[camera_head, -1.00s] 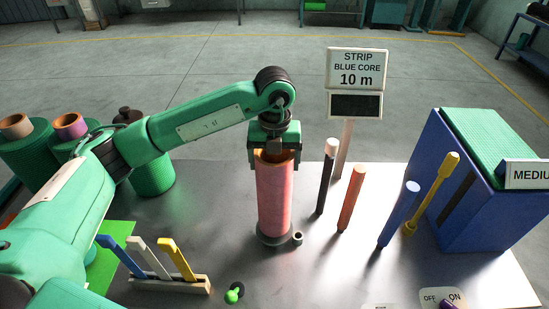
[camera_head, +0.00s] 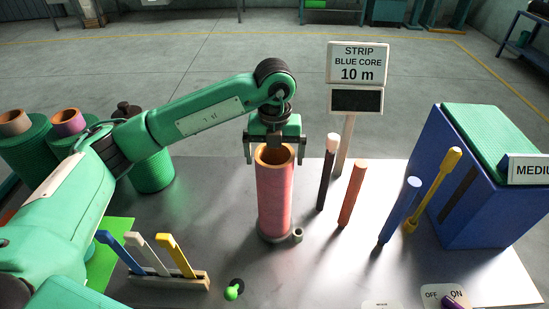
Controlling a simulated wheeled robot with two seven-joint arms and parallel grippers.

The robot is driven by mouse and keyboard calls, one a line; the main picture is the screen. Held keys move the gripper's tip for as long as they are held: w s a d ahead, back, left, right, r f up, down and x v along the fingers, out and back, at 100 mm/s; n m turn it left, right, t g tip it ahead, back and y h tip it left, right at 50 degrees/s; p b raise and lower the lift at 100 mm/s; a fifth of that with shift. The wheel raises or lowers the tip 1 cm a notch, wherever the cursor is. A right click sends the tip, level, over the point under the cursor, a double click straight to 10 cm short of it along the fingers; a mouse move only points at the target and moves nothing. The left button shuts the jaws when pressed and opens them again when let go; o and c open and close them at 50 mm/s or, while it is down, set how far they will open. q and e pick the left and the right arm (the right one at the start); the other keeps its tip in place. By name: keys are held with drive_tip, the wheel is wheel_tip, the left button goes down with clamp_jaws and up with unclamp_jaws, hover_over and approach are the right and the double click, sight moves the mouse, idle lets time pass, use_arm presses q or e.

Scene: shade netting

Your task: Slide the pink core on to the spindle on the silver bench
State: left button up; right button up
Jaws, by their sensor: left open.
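The pink core (camera_head: 274,198) is a tall hollow tube standing upright on a dark round base on the silver bench (camera_head: 345,266). Its open top rim shows orange-brown. The spindle cannot be made out; the core stands where it would be hidden inside. My left gripper (camera_head: 274,160) is directly above the core, pointing down. Its fingers are spread wide on either side of the rim, apart from the core. My right gripper is not in view.
Right of the core stand a black rod (camera_head: 326,175), a red rod (camera_head: 352,195), a blue rod (camera_head: 400,212) and a yellow rod (camera_head: 434,190). A blue box (camera_head: 490,195) stands at right. A rack (camera_head: 170,283) with coloured levers is at front left. A sign (camera_head: 357,64) rises behind.

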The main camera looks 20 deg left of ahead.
use_arm(q)
wheel_tip(320, 180, up, 13)
drive_tip(key=b, duration=0.1)
drive_tip(key=shift+f+b, duration=0.2)
drive_tip(key=shift+b, duration=0.1)
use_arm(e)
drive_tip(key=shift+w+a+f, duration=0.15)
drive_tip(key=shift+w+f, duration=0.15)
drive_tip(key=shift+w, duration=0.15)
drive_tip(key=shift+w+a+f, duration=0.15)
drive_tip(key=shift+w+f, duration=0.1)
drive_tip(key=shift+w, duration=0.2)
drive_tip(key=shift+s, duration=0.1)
